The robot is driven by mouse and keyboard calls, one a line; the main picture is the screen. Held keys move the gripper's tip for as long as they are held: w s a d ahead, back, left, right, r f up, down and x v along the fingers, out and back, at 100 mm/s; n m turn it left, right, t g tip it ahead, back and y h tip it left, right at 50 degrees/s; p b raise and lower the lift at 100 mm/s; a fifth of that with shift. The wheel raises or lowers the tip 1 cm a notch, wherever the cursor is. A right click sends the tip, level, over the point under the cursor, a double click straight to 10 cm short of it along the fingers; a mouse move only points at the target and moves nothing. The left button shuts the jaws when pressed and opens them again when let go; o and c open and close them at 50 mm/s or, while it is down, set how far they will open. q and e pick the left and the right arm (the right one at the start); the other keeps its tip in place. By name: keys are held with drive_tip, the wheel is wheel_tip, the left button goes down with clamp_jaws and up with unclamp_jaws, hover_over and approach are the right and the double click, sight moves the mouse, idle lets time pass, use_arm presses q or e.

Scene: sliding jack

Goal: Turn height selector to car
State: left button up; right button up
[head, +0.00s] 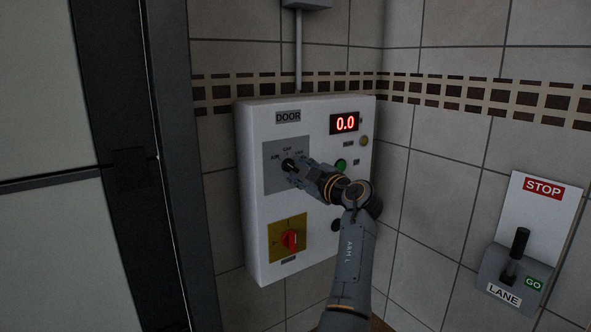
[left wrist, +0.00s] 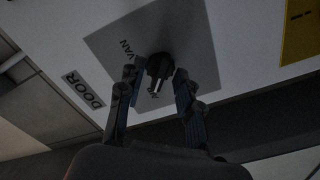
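The height selector is a black knob (head: 288,165) on a grey plate (head: 272,180) at the upper left of the white DOOR box (head: 255,230). In the left wrist view the knob (left wrist: 158,68) shows a white pointer line directed down the picture, toward a partly hidden label. A VAN label (left wrist: 127,48) is readable to the upper left of the knob. My left gripper (head: 293,167) is at the knob. Its fingers (left wrist: 156,76) are apart, one on each side of the knob; a small gap shows on the left, and contact on the right is unclear. My right gripper is out of view.
The box also has a red display (head: 344,123) reading 0.0, a green button (head: 341,165) and a red rotary switch (head: 290,240) on a yellow plate. A STOP/GO lane lever (head: 516,255) is on the right wall. A dark door frame (head: 130,170) stands left.

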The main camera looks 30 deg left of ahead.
use_arm(q)
clamp_jaws()
drive_tip(key=shift+f+m+b, duration=0.15)
drive_tip(key=shift+m+b, duration=0.45)
drive_tip(key=shift+b, duration=0.3)
drive_tip(key=shift+a+m+b, duration=0.1)
drive_tip(key=shift+m+b, duration=0.85)
drive_tip(key=shift+m, duration=0.25)
drive_tip(key=m+b, duration=0.1)
drive_tip(key=m, duration=0.2)
drive_tip(key=shift+s+r, duration=0.1)
drive_tip(key=shift+r, duration=0.1)
drive_tip(key=shift+r+m, duration=0.1)
drive_tip(key=shift+m, duration=1.4)
drive_tip(key=shift+r, duration=0.1)
